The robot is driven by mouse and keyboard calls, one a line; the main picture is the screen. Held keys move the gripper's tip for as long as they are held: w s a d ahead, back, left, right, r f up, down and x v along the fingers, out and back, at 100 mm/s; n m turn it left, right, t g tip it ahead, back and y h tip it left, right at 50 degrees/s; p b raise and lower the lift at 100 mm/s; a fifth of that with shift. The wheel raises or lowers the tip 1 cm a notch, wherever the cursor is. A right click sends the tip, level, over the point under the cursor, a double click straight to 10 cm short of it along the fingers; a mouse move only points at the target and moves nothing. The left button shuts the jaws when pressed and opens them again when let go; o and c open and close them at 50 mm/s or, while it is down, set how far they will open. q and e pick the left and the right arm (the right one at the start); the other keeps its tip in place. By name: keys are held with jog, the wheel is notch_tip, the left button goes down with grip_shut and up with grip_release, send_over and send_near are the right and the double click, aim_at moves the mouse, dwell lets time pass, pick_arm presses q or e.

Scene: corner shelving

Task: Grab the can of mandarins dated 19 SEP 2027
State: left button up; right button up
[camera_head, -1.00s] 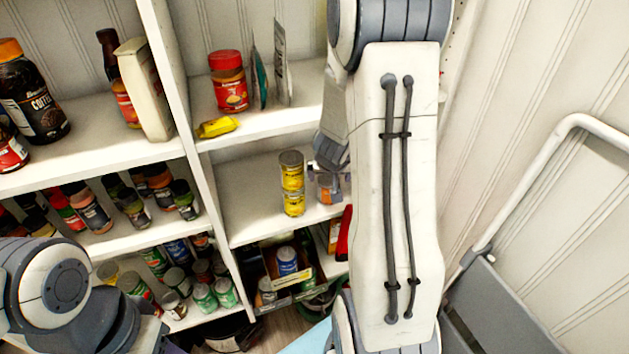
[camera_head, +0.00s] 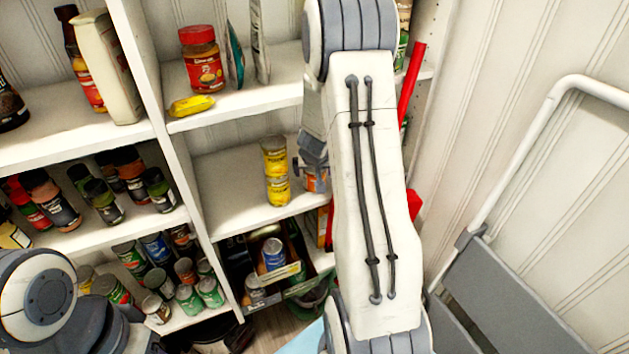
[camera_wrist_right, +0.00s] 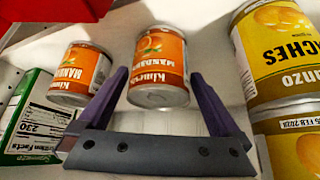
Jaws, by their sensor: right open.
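An orange-and-silver mandarin can (camera_wrist_right: 158,62) is in the middle of the right wrist view, between the two finger outlines of my right gripper (camera_wrist_right: 159,76). The gripper is open, and I cannot tell whether the can lies fully between the fingers. A second mandarin can (camera_wrist_right: 80,72) stands left of it. No date is legible on either can. In the head view my right gripper (camera_head: 312,165) is at the middle shelf, beside an orange can (camera_head: 314,181) that it partly hides. My left gripper is out of view.
Two stacked yellow peach cans (camera_head: 276,172) stand left of my right gripper. They also show close on the right in the wrist view (camera_wrist_right: 280,45); the lower one reads FEB 2028. A green box (camera_wrist_right: 32,118) is at left. A white rail (camera_head: 520,150) stands at right.

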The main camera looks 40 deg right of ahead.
jog(key=c, duration=1.5)
jog(key=shift+r, duration=0.1)
jog(key=shift+r, duration=0.1)
